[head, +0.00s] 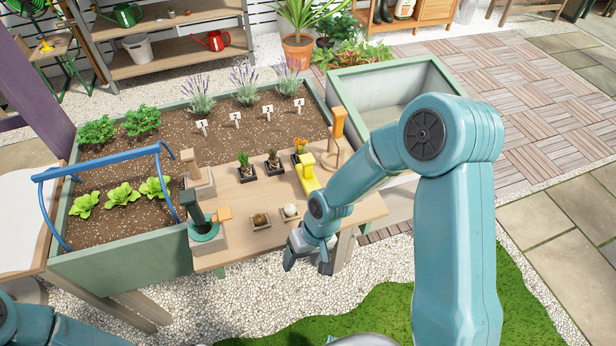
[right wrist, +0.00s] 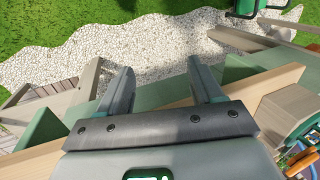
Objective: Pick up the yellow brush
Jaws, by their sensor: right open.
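The yellow brush (head: 309,181) appears to be the yellow object on the right part of the wooden potting table (head: 362,212), partly beside my right forearm; its exact shape is hard to tell. My right gripper (head: 307,265) is in front of the table's near edge, nearer to me than the brush, pointing down over the gravel. In the right wrist view its two fingers (right wrist: 160,84) are apart with nothing between them. The brush cannot be made out in that view. My left gripper is out of view.
Two small trays, one with a brown ball (head: 260,220) and one with a pale ball (head: 290,211), sit near the table's front. Small potted plants (head: 272,163) stand behind. A green tool on a stand (head: 203,229) is at left. A planter bed (head: 230,125) lies beyond.

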